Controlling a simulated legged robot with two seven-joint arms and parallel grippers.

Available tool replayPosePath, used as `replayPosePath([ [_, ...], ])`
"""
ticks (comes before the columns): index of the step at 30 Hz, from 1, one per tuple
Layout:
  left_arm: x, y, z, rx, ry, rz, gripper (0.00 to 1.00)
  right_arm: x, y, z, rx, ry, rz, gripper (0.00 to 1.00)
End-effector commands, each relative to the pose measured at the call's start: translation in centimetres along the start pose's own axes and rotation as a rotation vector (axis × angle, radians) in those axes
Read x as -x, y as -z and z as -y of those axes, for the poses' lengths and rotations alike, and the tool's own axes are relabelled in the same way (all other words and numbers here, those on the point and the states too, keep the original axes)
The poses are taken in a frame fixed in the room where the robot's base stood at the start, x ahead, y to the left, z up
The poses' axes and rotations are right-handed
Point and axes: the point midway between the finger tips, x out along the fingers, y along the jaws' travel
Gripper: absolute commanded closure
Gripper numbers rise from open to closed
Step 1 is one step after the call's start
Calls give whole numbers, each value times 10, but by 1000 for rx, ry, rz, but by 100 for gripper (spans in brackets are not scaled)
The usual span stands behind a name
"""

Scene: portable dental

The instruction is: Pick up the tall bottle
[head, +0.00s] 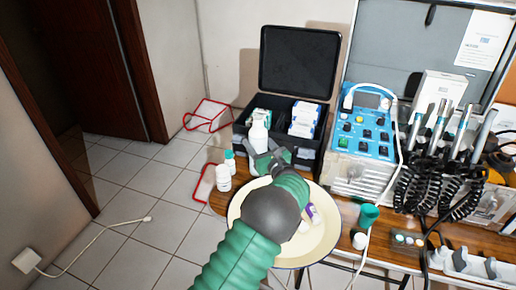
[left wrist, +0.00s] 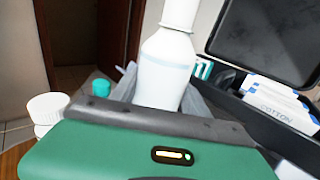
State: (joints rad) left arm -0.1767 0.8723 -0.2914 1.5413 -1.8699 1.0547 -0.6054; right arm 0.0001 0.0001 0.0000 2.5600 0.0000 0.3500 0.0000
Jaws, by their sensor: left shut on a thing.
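The tall bottle (head: 258,135) is white with a narrow neck and stands upright in front of the open black case. My left gripper (head: 265,157) is shut on it, with the fingers around its lower part. In the left wrist view the bottle (left wrist: 166,65) rises from between the grey fingers (left wrist: 165,112), and its base is hidden behind the gripper. I cannot tell whether the base touches the table. My right gripper is not in view.
Two small white bottles, one plain (head: 223,178) and one with a teal cap (head: 229,162), stand left of the gripper. A cream basin (head: 318,244) lies under my left arm. The black case (head: 317,158) and blue dental unit (head: 364,140) stand behind and right.

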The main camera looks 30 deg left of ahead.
Motion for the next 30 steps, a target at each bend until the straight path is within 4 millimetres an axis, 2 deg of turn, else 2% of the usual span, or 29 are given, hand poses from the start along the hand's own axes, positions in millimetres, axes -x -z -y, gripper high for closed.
replayPosePath([
  [8,0,-9,0,1,-1,1,100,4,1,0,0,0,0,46],
  [18,0,-39,0,2,-1,2,100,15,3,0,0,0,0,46],
  [26,29,-40,-8,-1,1,0,100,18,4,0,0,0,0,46],
  [30,50,-42,-14,-2,2,1,100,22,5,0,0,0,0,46],
])
